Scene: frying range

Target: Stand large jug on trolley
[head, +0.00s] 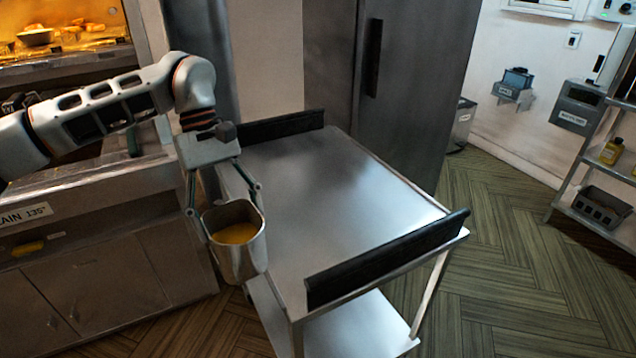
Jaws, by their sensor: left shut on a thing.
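The large jug (252,262) is a metal vessel with orange-yellow liquid inside. My left gripper (225,215) is shut on the jug and holds it upright, with its fingers at either side. The jug hangs beside the left edge of the trolley, in front of part of that edge. The trolley (335,185) has a bare steel top with dark raised bars at its far and near ends, and a lower shelf (360,330). My right gripper does not show.
A steel counter with cupboards (90,285) stands at the left, close to the trolley. A tall steel cabinet (415,90) stands behind the trolley. A shelf rack (590,150) with a yellow bottle (611,151) is at the right. The wooden floor right of the trolley is clear.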

